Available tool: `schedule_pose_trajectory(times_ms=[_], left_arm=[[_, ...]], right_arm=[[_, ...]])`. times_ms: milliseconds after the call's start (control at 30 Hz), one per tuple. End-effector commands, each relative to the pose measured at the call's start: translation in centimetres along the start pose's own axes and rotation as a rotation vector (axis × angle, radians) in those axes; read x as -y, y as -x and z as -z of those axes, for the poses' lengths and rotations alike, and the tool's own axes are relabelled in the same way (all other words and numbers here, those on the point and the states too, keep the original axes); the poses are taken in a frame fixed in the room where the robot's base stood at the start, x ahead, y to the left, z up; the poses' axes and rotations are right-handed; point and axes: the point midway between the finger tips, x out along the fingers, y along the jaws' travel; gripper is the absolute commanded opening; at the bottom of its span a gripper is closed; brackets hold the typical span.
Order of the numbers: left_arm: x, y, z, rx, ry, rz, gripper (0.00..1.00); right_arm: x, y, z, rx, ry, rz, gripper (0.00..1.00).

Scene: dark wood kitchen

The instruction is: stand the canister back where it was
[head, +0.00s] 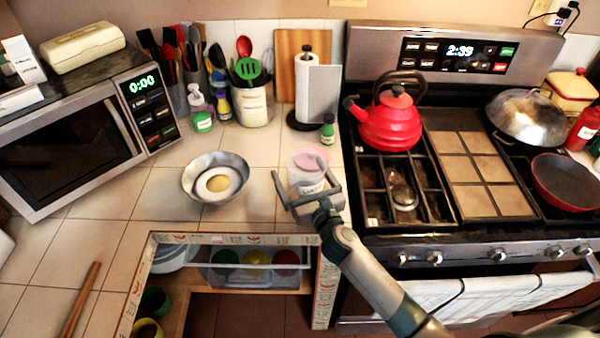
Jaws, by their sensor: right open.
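A clear canister (304,163) with a pinkish lid stands upright on the tiled counter, just left of the stove. A label shows on its front, and its lower part is partly hidden by my right gripper. My right gripper (302,172) is open in front of the canister, with one finger to its left and the other over its right side. I cannot tell whether the fingers touch it. My left gripper is not in view.
A metal bowl (215,178) stands left of the canister, and a small green bottle (328,130) and paper towel holder (304,90) behind it. The stove (470,225) carries a red kettle (391,120). An open drawer or cabinet (320,285) lies below.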

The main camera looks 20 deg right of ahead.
Motion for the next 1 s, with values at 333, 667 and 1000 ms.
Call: schedule_pose_trajectory(times_ms=[333,667,1000], left_arm=[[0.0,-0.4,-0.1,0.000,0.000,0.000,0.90],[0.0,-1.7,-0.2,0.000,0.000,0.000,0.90],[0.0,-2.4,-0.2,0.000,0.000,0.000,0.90]], right_arm=[[0.0,2.2,0.0,0.000,0.002,-0.001,0.94],[0.0,8.0,0.1,0.000,0.001,-0.001,0.94],[0.0,11.8,-0.1,0.001,0.001,0.000,0.94]])
